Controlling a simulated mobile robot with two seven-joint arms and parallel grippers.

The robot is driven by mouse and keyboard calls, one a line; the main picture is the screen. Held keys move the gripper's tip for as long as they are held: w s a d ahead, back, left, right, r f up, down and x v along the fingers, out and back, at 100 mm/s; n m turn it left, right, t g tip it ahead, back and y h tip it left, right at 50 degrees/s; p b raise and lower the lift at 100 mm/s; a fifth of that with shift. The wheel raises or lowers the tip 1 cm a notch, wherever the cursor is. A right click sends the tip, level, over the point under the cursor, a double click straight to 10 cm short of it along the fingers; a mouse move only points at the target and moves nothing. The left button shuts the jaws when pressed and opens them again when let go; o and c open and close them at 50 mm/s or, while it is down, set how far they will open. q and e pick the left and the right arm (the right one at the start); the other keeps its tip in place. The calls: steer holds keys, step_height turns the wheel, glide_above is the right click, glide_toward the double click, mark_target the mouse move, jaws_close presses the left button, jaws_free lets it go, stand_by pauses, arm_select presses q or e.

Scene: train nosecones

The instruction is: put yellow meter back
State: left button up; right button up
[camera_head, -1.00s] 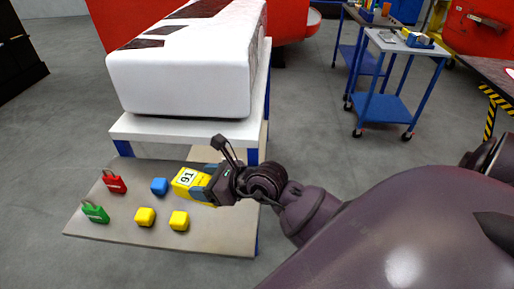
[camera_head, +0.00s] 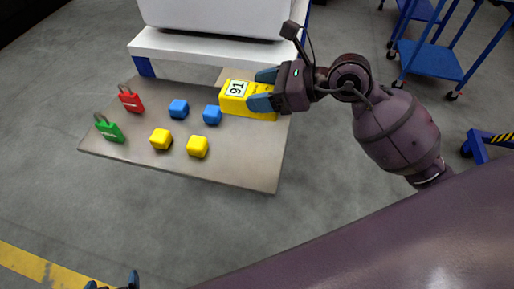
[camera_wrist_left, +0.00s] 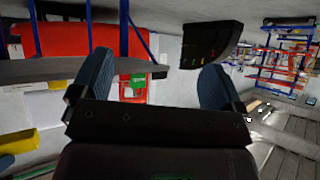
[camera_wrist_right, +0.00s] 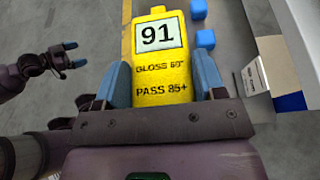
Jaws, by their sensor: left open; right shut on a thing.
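The yellow meter (camera_head: 235,100), with a white "91" display, is in my right gripper (camera_head: 264,90) at the right side of the grey table.
The grey table (camera_head: 235,172) holds two blue cubes (camera_head: 179,109), two yellow cubes (camera_head: 161,139), a red padlock (camera_head: 130,101) and a green padlock (camera_head: 109,130). A beige box (camera_wrist_right: 278,66) stands close to the meter. The white nosecone (camera_head: 220,15) is behind. Blue carts (camera_head: 430,60) stand at right.

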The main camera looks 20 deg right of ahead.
step_height(320, 180, down, 17)
steer(key=b, duration=0.4)
steer(key=shift+f, duration=0.35)
steer(key=shift+f, duration=0.15)
steer(key=o, duration=1.2)
steer(key=shift+o, duration=0.2)
